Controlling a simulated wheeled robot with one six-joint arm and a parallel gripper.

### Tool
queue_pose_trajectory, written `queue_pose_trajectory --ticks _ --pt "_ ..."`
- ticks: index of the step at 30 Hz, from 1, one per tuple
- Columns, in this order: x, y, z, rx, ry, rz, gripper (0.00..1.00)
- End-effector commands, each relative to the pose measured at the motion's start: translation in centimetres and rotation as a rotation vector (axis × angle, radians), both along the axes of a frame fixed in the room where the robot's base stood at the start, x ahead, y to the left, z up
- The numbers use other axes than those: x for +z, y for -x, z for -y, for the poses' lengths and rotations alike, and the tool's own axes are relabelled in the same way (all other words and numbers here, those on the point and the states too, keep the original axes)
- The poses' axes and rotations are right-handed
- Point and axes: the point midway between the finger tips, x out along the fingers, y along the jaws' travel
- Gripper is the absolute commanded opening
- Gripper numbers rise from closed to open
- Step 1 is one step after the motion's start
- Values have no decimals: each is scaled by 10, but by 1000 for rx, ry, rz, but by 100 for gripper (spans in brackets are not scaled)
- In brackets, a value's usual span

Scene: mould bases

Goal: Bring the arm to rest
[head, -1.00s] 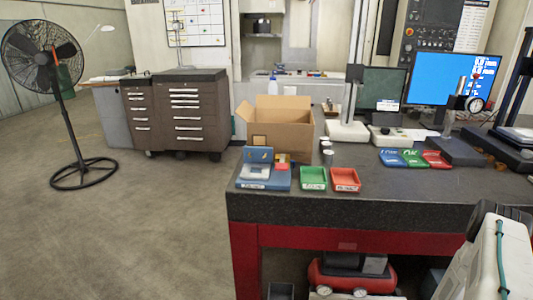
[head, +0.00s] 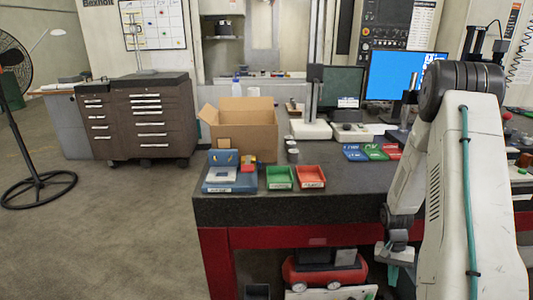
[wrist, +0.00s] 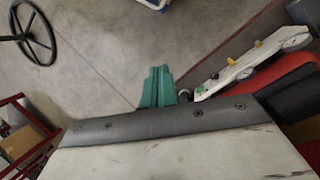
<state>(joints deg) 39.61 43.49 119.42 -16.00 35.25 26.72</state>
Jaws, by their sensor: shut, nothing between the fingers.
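My arm rises at the right of the head view, and its lower end hangs in front of the table's front side. My gripper (head: 393,276) is low there, under the level of the tabletop, and partly hard to make out. In the wrist view my gripper (wrist: 158,87) shows two teal fingers side by side, closed together with nothing between them. Bare floor lies beyond the fingertips. A part of my own arm fills the bottom of the wrist view.
The dark table (head: 290,208) holds a cardboard box (head: 247,128), a blue tray (head: 230,180), a green bin (head: 280,178) and a red bin (head: 311,177). A red compressor (head: 325,272) sits beneath; its gauge panel (wrist: 240,65) is close right of my fingers.

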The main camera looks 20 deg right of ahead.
Motion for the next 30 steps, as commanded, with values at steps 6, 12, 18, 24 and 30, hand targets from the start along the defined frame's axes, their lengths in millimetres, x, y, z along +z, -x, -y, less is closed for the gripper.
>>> queue_pose_trajectory --ticks 6,12,18,24,30 --pt "108 -6 -53 170 -47 -10 0" --pt "193 6 -111 323 -94 2 0" --pt "262 32 -169 470 -128 43 0" --pt "312 67 -222 609 -142 111 0" --pt "348 103 -263 726 -118 222 0"
